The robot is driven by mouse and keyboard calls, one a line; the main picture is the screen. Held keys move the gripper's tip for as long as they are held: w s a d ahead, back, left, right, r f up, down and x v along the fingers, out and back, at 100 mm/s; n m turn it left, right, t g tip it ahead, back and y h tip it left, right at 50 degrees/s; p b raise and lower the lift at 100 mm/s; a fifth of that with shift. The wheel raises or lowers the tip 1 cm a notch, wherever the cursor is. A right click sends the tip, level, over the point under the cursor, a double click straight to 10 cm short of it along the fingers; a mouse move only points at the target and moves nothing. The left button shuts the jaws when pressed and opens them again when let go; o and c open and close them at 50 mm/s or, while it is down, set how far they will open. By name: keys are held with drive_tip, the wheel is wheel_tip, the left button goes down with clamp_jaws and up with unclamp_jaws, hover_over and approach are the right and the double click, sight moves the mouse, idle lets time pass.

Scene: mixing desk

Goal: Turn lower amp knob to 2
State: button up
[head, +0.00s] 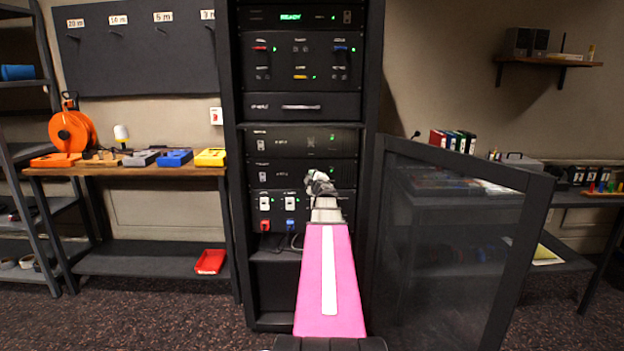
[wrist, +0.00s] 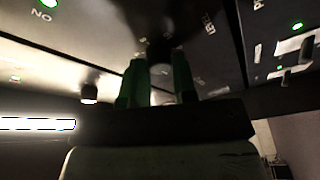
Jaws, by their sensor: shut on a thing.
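The lower amp (head: 285,173) is a black panel in the rack, with small pale lettering and a green light at its right. My gripper (head: 319,181) is at the right part of this panel and covers its knob in the head view. In the wrist view the two green fingers of my gripper (wrist: 158,72) stand on either side of a dark knob (wrist: 160,48) and are shut on it. The knob is dim and blurred, and I cannot read its pointer or scale numbers.
The upper amp (head: 285,142) sits just above. Below is a panel with red and blue plugs (head: 291,224). The open rack door (head: 450,240) stands to the right of my arm. A workbench (head: 130,171) with coloured boxes is on the left.

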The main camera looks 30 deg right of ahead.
drive_tip(key=o, duration=0.9)
drive_tip(key=shift+s+a, duration=0.1)
drive_tip(key=v, duration=1)
drive_tip(key=shift+s, duration=0.3)
drive_tip(key=shift+f, duration=0.1)
